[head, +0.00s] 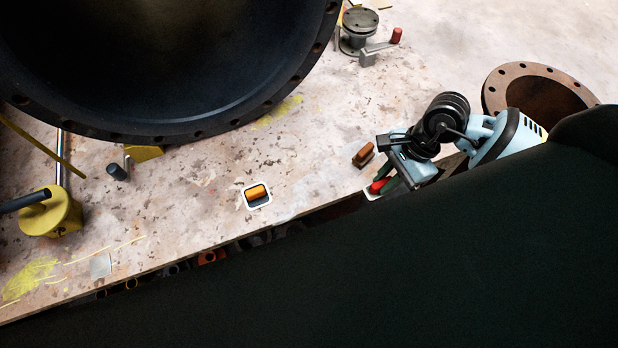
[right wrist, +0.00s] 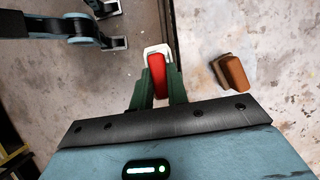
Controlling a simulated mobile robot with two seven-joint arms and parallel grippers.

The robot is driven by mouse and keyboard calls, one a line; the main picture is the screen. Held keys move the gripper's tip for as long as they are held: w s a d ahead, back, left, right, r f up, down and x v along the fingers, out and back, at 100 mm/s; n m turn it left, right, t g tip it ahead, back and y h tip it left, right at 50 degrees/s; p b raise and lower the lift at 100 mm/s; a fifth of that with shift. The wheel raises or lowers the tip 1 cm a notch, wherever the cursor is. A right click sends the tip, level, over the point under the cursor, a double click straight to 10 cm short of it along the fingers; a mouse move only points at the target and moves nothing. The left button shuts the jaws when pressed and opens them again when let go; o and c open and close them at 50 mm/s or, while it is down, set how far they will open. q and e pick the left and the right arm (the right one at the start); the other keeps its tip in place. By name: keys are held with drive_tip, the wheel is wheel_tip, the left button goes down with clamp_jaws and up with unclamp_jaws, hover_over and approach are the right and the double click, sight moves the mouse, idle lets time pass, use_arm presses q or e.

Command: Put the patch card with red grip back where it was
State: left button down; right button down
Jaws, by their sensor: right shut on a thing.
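The patch card with red grip (head: 378,186) is at the edge of the pale, worn surface, partly hidden by my right gripper (head: 385,184). In the right wrist view, its red grip (right wrist: 157,76) sits between the two green fingers of my right gripper (right wrist: 158,88), which are shut on it. The white end of its plate (right wrist: 157,50) shows beyond the fingertips. I cannot tell whether the plate touches the surface. A card with an orange grip (head: 257,194) lies apart to the left.
A brown-orange block (head: 363,155) stands close beside my right gripper. A large dark flanged pipe (head: 180,130) fills the upper left. A rusty flange (head: 540,85) and a grey metal fitting (head: 358,30) stand farther back. The surface between the two cards is mostly clear.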

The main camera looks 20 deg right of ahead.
drive_tip(key=shift+w+d+m, duration=0.15)
drive_tip(key=shift+d+m, duration=0.05)
drive_tip(key=shift+m, duration=0.1)
drive_tip(key=shift+w+a, duration=0.15)
drive_tip(key=shift+a, duration=0.1)
drive_tip(key=w+a, duration=0.3)
drive_tip(key=a, duration=0.1)
drive_tip(key=w+a+f+p, duration=0.1)
drive_tip(key=w+a, duration=0.1)
drive_tip(key=a, duration=0.1)
drive_tip(key=w+a, duration=0.3)
drive_tip(key=a, duration=0.1)
drive_tip(key=shift+w+a+f, duration=0.25)
drive_tip(key=shift+w+a, duration=0.3)
drive_tip(key=shift+a, duration=0.2)
wheel_tip(320, 180, down, 4)
drive_tip(key=shift+r, duration=0.25)
drive_tip(key=shift+f, duration=0.15)
drive_tip(key=c, duration=1.4)
unclamp_jaws()
